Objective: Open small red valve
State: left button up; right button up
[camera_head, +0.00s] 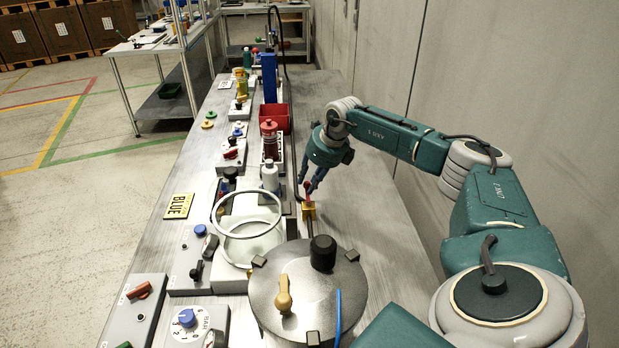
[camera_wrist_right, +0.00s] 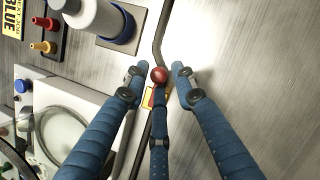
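The small red valve has a red knob (camera_head: 307,187) on a yellow base (camera_head: 308,210), on a thin dark pipe behind the round metal lid of a drum. In the right wrist view the red ball-shaped knob (camera_wrist_right: 159,75) shows between the blue fingers, with the yellow base (camera_wrist_right: 150,97) partly hidden below. My right gripper (camera_head: 313,184) reaches down at the valve. Its fingers stand apart around the knob, with gaps visible at both sides; I cannot tell whether the third finger touches it. My left gripper is not in view.
The drum lid (camera_head: 262,300) with a black knob (camera_head: 323,252) stands in front of the valve. A white bottle (camera_head: 270,176) and a glass-lidded white unit (camera_head: 250,236) are to its left. A red bin (camera_head: 275,117) is farther back. The table's right side is clear.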

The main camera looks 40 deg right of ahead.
jog(key=v, duration=1.2)
dwell(0.4)
